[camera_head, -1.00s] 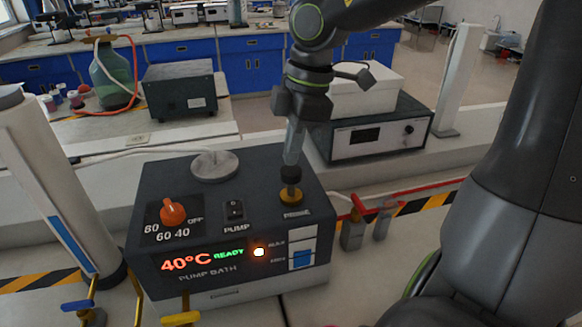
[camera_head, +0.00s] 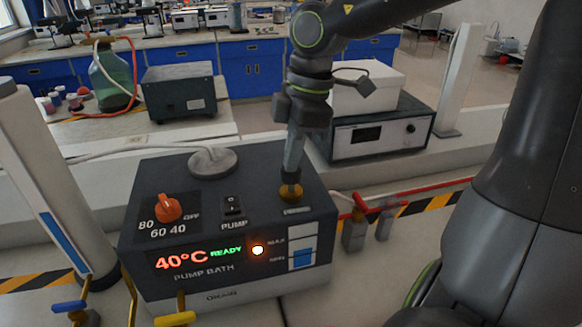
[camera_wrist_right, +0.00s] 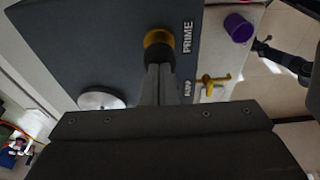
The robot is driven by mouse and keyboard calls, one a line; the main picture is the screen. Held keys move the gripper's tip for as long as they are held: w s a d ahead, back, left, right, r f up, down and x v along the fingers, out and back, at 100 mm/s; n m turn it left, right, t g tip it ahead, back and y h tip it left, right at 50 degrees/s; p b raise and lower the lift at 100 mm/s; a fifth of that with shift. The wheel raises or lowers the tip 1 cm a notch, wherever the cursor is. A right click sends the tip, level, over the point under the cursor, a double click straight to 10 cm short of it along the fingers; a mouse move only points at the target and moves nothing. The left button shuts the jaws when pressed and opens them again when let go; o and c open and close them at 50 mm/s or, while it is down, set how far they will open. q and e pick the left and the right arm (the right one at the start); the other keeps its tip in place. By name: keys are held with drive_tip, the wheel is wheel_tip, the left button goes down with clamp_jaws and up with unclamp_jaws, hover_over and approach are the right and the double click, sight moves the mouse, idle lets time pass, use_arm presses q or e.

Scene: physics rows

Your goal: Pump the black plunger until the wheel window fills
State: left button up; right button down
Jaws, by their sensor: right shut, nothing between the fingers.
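My left gripper is not in view.
An orange dial (camera_head: 168,208) and a black PUMP switch (camera_head: 233,206) sit left of the collar. A round grey lid (camera_head: 212,161) is behind them. Red-handled valves (camera_head: 361,205) stand to the right, with a white-topped instrument (camera_head: 380,135) behind.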

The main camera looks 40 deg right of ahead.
drive_tip(key=shift+f+b, duration=0.5)
drive_tip(key=shift+f, duration=0.1)
drive_tip(key=shift+r+p, duration=0.7)
drive_tip(key=shift+r, duration=0.45)
drive_tip(key=shift+r+p, duration=0.7)
drive_tip(key=shift+r, duration=0.1)
drive_tip(key=shift+f, duration=0.1)
